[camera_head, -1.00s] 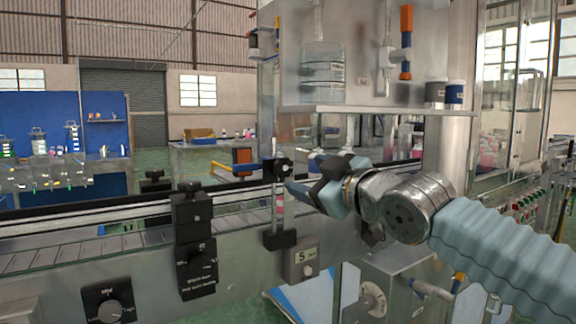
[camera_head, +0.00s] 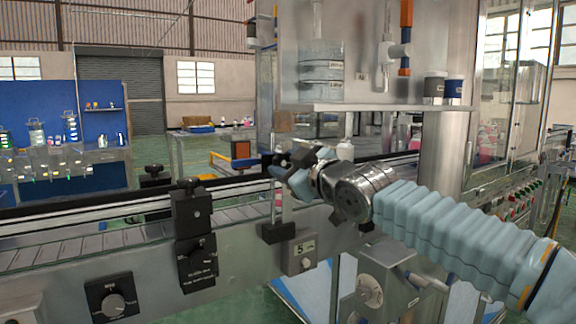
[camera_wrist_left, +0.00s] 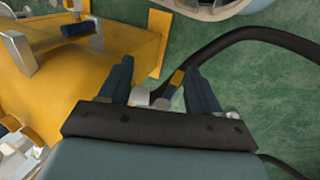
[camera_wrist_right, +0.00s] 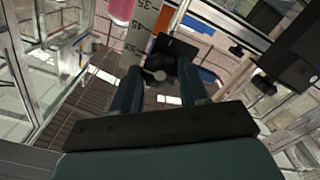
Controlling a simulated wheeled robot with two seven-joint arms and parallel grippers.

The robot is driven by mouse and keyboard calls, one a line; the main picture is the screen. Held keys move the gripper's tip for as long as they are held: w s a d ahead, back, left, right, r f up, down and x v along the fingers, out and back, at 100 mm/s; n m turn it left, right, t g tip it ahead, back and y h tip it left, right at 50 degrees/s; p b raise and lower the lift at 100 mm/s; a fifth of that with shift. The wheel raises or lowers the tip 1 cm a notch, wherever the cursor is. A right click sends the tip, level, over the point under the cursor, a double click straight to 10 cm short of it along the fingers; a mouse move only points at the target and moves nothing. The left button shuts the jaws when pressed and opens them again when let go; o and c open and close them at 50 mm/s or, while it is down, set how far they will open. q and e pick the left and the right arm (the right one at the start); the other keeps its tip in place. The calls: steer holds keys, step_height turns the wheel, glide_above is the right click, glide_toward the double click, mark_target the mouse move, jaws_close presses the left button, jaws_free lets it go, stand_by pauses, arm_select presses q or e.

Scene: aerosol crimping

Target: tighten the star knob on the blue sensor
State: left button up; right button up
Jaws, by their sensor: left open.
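My right gripper (camera_head: 281,163) is at the black clamp on the upright post by the conveyor rail, and hides most of it in the head view. In the right wrist view the black clamp block (camera_wrist_right: 175,50) is just past my fingertips. A small silver knob-like part (camera_wrist_right: 155,75) shows between the open fingers; I cannot tell whether they touch it. A blue part (camera_wrist_right: 203,75), possibly the sensor, shows behind the block on the right. My left gripper (camera_wrist_left: 155,80) is open and empty, pointing down over the green floor and a yellow structure; it is outside the head view.
A scale strip (camera_wrist_right: 138,40) and a pink cylinder (camera_wrist_right: 122,10) stand close to my right fingers. The conveyor (camera_head: 120,238) runs left, with a black knob bracket (camera_head: 193,235) beside the post. A steel cabinet shelf (camera_head: 375,107) overhangs behind my right arm. A black cable (camera_wrist_left: 245,35) curves near my left gripper.

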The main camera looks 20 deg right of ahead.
steer(key=c, duration=0.3)
